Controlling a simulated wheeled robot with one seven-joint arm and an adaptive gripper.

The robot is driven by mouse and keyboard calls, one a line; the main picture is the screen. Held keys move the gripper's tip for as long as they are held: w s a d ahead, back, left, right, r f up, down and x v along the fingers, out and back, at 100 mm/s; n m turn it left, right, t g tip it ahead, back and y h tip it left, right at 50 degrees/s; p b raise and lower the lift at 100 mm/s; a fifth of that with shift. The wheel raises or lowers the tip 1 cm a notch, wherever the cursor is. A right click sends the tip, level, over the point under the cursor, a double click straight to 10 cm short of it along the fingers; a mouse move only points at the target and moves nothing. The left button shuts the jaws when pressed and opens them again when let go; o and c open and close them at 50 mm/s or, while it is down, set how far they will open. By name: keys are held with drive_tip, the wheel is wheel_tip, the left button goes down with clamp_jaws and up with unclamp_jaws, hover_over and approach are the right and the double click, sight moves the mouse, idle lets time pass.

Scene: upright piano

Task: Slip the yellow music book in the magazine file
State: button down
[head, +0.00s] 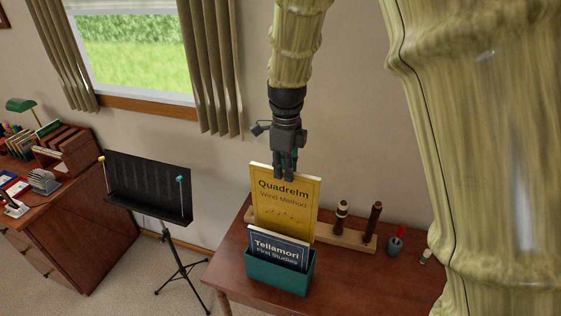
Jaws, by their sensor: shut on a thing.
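The yellow music book (285,207), titled "Quadrelm Wind Method", hangs upright with its cover facing me. My gripper (287,172) is shut on its top edge. The green magazine file (278,273) stands on the red-brown table. A dark blue book (279,248), titled "Tellamori First Studies", stands in the file. The yellow book's lower part is hidden behind the blue book and the file, so I cannot tell whether its bottom edge is inside the file.
A wooden stand with dark upright pieces (370,224) is right of the file, with small items (395,245) beyond it. A black music stand (148,187) stands on the floor at left. A desk (75,225) with racks is farther left. The table's front right is clear.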

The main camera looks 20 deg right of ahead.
sight(285, 184)
drive_tip(key=shift+w+d+f, duration=0.1)
drive_tip(key=shift+w+f, duration=0.1)
drive_tip(key=shift+f, duration=0.3)
drive_tip(key=shift+s+r, duration=0.1)
drive_tip(key=shift+f+b, duration=0.7)
drive_tip(key=shift+f, duration=1.75)
drive_tip(key=shift+p, duration=0.7)
drive_tip(key=shift+f, duration=0.1)
